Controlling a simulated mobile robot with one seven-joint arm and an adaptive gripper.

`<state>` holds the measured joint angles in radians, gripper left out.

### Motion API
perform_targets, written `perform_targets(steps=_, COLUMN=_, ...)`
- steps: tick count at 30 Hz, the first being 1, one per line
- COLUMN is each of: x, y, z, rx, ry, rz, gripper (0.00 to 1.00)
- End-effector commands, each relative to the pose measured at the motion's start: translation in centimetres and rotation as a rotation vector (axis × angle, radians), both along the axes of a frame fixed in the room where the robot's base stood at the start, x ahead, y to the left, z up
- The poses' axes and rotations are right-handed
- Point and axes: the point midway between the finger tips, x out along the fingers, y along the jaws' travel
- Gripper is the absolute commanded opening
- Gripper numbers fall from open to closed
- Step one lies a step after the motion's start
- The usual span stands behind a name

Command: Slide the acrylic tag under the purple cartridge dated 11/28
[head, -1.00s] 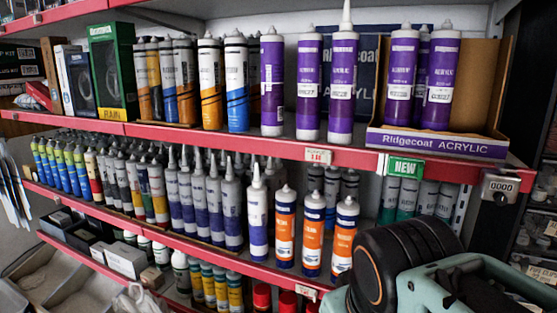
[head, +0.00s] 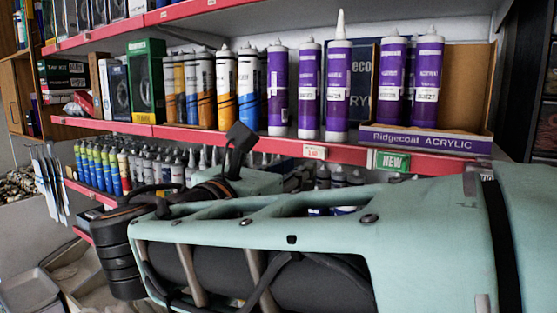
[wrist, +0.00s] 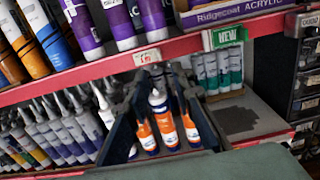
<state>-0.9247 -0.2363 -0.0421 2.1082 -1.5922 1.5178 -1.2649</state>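Purple cartridges stand on the upper shelf: three loose ones, a left (head: 277,105), a middle (head: 309,110) and a right one (head: 338,115) with a long nozzle, and others in a display box. They carry white date labels, too small to read surely. A small white tag (head: 315,152) with red marks sits on the red rail below the loose cartridges; it also shows in the wrist view (wrist: 147,57). I cannot read "acrylic" on it. My gripper (wrist: 157,78) is open and empty, its dark fingers apart just below the rail and tag. In the head view my arm hides much of it.
The Ridgecoat Acrylic box (head: 425,143) stands right of the loose cartridges, above a green NEW sign (head: 391,161). Orange-and-white cartridges (wrist: 168,130) on the lower shelf show between my fingers. The red rail (wrist: 100,68) runs close above my fingertips.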

Motion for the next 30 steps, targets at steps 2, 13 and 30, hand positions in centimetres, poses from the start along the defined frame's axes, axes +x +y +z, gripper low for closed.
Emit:
perform_targets(steps=2, x=0.4, y=-0.1, z=0.3, rx=-0.012, ry=-0.003, rz=0.002, gripper=0.22)
perform_targets(steps=13, x=5.4, y=-3.8, z=0.3, rx=-0.009, ry=-0.001, rz=0.0, gripper=0.22)
perform_targets(steps=30, x=8.7, y=-6.2, z=0.2, rx=-0.008, ry=-0.002, rz=0.003, gripper=0.22)
